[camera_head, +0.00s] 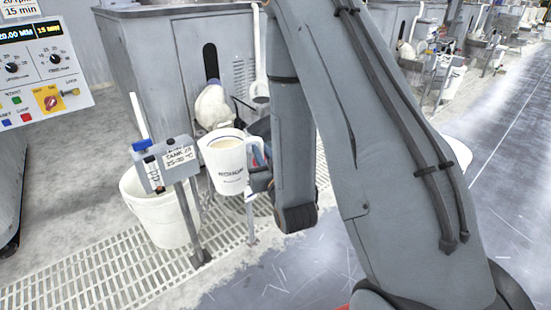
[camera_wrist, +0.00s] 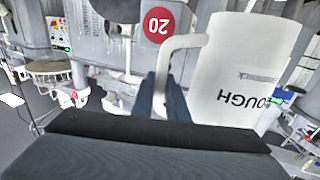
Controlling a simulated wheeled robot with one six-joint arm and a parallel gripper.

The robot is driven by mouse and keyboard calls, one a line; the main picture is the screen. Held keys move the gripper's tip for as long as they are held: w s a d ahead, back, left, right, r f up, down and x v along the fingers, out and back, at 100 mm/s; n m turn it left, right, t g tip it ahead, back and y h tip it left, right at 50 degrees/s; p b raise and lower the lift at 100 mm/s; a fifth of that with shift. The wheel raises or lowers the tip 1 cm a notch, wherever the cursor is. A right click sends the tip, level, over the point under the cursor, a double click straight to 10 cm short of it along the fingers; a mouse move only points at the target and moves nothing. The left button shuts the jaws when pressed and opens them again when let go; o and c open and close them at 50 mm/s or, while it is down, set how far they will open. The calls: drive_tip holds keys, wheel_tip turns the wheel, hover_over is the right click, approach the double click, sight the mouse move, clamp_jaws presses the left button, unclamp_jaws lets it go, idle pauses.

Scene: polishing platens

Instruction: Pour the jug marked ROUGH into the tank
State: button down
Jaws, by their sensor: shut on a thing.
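The white jug (camera_head: 228,172) is marked ROUGH and holds a pale cream liquid. It is held in the air about upright, right of the sign post. In the wrist view the jug (camera_wrist: 245,70) appears upside down, its lettering inverted. My gripper (camera_head: 262,180) is shut on the jug's handle, partly hidden behind my arm in the head view; the wrist view shows its dark fingers (camera_wrist: 165,98) at the handle. A white bucket-like tank (camera_head: 160,222) stands on the floor left of and below the jug. Its inside is mostly hidden behind the sign box.
A grey sign box (camera_head: 165,160) on a post, labelled TANK, stands in front of the white tank, close to the jug. A large grey machine cabinet (camera_head: 165,65) is behind. A control panel (camera_head: 42,75) is at upper left. Floor grating (camera_head: 110,270) lies below.

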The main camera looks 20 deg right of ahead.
wheel_tip(320, 180, down, 6)
drive_tip(key=b, duration=0.5)
drive_tip(key=shift+r, duration=0.15)
wheel_tip(320, 180, up, 10)
drive_tip(key=s+p, duration=0.3)
drive_tip(key=p, duration=0.7)
drive_tip(key=s+d+f+m+g+h, duration=0.1)
drive_tip(key=d+f+m+g+h, duration=0.2)
drive_tip(key=d+f, duration=0.9)
drive_tip(key=s+d+f+m+g+h, duration=0.1)
drive_tip(key=d+f+m+g+h, duration=0.3)
drive_tip(key=d, duration=1.6)
wheel_tip(320, 180, down, 8)
drive_tip(key=m+h, duration=0.4)
drive_tip(key=h, duration=0.3)
drive_tip(key=shift+s+d+g+h, duration=0.2)
drive_tip(key=shift+g+h, duration=0.1)
drive_tip(key=shift+h, duration=0.1)
